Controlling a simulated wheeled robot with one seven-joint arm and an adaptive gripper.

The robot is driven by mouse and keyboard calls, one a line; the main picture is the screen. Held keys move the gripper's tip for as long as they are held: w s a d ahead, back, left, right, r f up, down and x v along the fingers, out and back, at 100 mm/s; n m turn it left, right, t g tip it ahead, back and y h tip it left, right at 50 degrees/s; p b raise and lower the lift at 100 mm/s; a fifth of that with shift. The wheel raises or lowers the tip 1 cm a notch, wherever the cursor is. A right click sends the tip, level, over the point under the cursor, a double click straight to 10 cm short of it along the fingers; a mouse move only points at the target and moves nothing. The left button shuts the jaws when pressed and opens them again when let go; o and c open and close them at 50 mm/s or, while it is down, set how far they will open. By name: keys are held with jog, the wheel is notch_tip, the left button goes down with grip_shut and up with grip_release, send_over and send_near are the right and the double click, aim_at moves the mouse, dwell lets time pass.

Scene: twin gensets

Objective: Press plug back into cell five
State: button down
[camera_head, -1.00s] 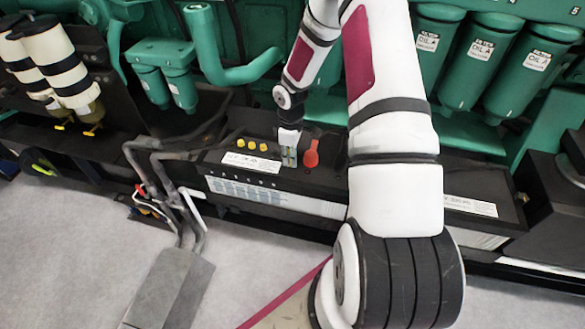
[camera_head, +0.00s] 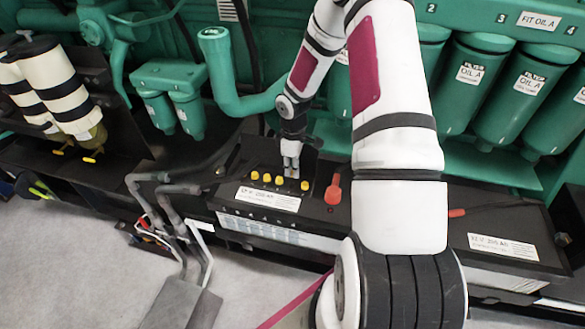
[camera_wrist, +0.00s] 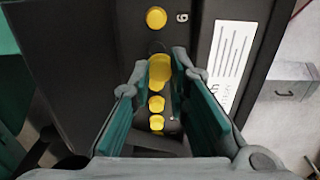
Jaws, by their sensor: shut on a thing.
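My gripper (camera_head: 291,165) is over the black battery (camera_head: 230,207), left of a red terminal cover (camera_head: 333,188). In the wrist view its two green-padded fingers (camera_wrist: 168,65) are closed around a yellow plug (camera_wrist: 160,71). This plug looks larger than the others, so it appears raised. A dark round opening (camera_wrist: 157,47) shows just beyond it, partly hidden by the plug. A yellow plug by the number 6 (camera_wrist: 156,18) sits beyond that. More yellow plugs (camera_wrist: 157,104) line up on the near side. In the head view the fingers hide the held plug.
Several seated yellow plugs (camera_head: 266,177) stand left of my gripper. Grey cables (camera_head: 165,205) run beside the battery at left. A green pipe (camera_head: 222,75) and green filters (camera_head: 478,75) stand behind. A second battery (camera_head: 500,220) is at right.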

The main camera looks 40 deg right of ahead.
aim_at(292, 184)
jog(key=shift+w+f, duration=0.15)
jog(key=shift+w, duration=0.25)
jog(key=shift+w+f+b, duration=0.1)
jog(key=shift+f+b, duration=1)
jog(key=shift+f, duration=0.45)
jog(key=shift+f+b, duration=0.4)
jog(key=shift+f, duration=0.6)
jog(key=shift+f, duration=0.1)
jog(key=c, duration=1.4)
grip_release()
jog(key=shift+c, duration=0.2)
jog(key=shift+r+p, duration=1.5)
jog(key=shift+r, duration=1.05)
